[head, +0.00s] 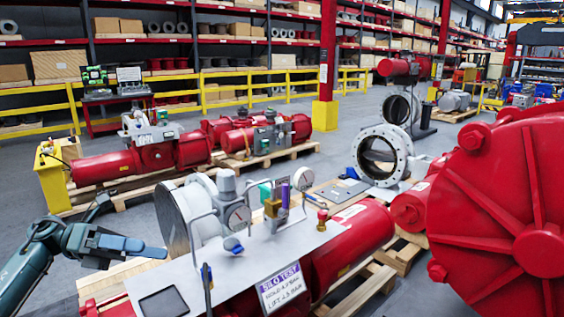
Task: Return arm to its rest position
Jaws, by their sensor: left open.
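My left arm comes in from the lower left, and its gripper (138,246) is open and empty. It is level with the left side of the nearest valve actuator, and I see no contact with it. This actuator has a red cylinder (350,240) and a grey metal panel (262,250). A large pale ring-shaped valve body (185,212) stands behind the panel. My right gripper is not in view.
A big red ribbed housing (500,215) fills the right side. A white flanged valve (383,155) stands behind the panel. More red actuators (140,158) rest on pallets behind. A yellow railing (215,93) and shelves line the back. Grey floor (120,222) shows around my left gripper.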

